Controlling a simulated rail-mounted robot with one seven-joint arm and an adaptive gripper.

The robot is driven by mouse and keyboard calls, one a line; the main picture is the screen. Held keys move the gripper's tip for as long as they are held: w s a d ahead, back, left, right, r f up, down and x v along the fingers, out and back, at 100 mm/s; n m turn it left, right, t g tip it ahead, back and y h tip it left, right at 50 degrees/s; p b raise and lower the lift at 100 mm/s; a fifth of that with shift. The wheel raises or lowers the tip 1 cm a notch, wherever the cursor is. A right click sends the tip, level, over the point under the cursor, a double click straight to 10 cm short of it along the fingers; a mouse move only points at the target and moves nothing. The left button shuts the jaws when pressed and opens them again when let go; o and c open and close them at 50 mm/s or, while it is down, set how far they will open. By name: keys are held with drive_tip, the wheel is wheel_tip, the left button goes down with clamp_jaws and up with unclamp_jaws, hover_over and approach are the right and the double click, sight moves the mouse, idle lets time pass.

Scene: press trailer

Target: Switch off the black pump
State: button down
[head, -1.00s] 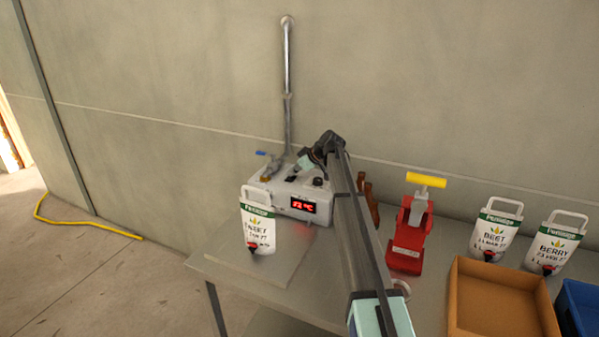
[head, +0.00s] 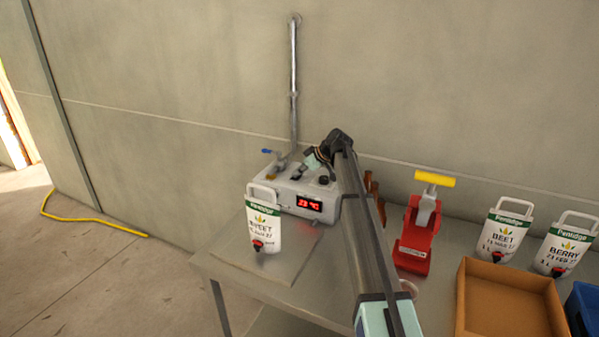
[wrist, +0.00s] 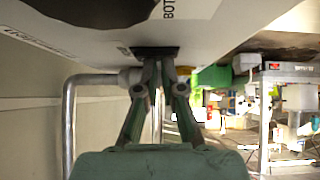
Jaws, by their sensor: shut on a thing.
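A pale grey box-shaped machine (head: 285,190) with a red lit display (head: 309,204) stands at the left end of the table. A black knob (head: 323,180) shows on its top, right of my gripper (head: 302,170). In the wrist view my gripper (wrist: 160,66) has its two fingers brought together at a small black part (wrist: 157,52) on the machine's pale panel (wrist: 90,45). It is shut on that black part. The fingers hide much of it, so its switch position cannot be told. Small lettering beside it is unreadable. No separate black pump shows clearly.
A white pouch (head: 264,222) stands close in front of the machine. A red clamp device (head: 418,232) with a yellow handle, two more pouches (head: 502,230) and a brown box (head: 478,327) are to the right. A metal pipe (head: 293,80) rises behind the machine.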

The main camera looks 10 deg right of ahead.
drive_tip(key=shift+s+f, duration=0.15)
drive_tip(key=shift+f, duration=0.05)
drive_tip(key=shift+a+r, duration=0.15)
drive_tip(key=shift+r, duration=0.25)
drive_tip(key=r, duration=0.4)
drive_tip(key=shift+s+d, duration=0.15)
drive_tip(key=shift+d, duration=0.15)
drive_tip(key=b+v, duration=0.2)
drive_tip(key=v, duration=0.7)
drive_tip(key=shift+d+r, duration=0.15)
drive_tip(key=shift+r, duration=0.05)
drive_tip(key=shift+w+d+t+p, duration=0.15)
drive_tip(key=shift+w+t+p, duration=0.05)
drive_tip(key=shift+t+p, duration=0.1)
